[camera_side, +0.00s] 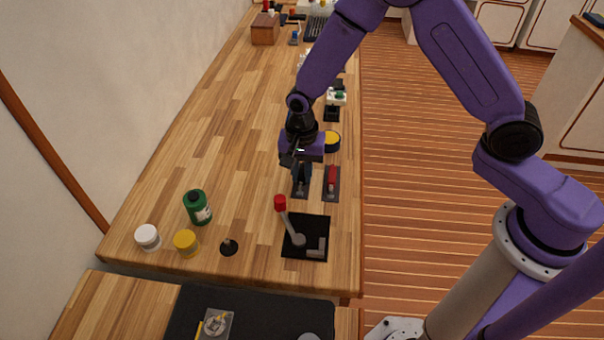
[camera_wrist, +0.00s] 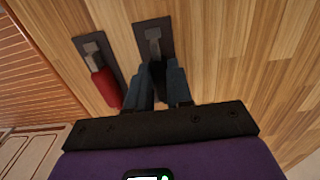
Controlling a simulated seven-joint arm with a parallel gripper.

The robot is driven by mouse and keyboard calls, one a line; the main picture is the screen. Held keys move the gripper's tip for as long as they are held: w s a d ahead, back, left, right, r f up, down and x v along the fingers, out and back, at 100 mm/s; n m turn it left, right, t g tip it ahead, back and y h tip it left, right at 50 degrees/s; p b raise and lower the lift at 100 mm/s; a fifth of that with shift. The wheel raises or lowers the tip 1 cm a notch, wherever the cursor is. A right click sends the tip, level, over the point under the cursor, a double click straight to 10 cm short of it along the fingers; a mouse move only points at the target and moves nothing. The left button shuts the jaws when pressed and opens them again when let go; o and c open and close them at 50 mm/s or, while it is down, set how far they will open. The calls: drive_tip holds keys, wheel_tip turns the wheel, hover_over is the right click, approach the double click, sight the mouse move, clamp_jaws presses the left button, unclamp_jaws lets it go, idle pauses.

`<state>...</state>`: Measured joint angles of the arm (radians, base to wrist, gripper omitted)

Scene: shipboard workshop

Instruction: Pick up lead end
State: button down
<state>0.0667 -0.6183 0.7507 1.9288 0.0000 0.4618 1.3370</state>
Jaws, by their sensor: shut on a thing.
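Two lead ends lie side by side on small dark plates near the table's right edge. The red lead end (camera_side: 332,176) is on the right in the side view and on the left in the wrist view (camera_wrist: 105,85). The other, a black one (camera_wrist: 157,72) with a grey metal tip, is between the fingers of my gripper (camera_wrist: 159,84). My gripper (camera_side: 301,174) points down and is shut on this black lead end. Its tip still lies over its plate (camera_wrist: 151,23); I cannot tell whether it is lifted. The fingers hide much of its body.
A black base with a red-knobbed lever (camera_side: 281,204) stands in front. A green bottle (camera_side: 197,208), white jar (camera_side: 148,237), yellow jar (camera_side: 186,242) and small black-based post (camera_side: 229,247) stand front left. The wooden table's left middle is clear.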

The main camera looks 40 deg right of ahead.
sight(301, 175)
drive_tip(key=shift+r, duration=0.1)
drive_tip(key=shift+r, duration=0.5)
wheel_tip(301, 175, up, 2)
drive_tip(key=shift+r, duration=0.1)
drive_tip(key=s+d+r, duration=0.5)
drive_tip(key=s+r, duration=0.4)
drive_tip(key=s, duration=0.4)
drive_tip(key=shift+d+r, duration=0.2)
drive_tip(key=shift+r, duration=0.1)
drive_tip(key=c, duration=1.8)
unclamp_jaws()
clamp_jaws()
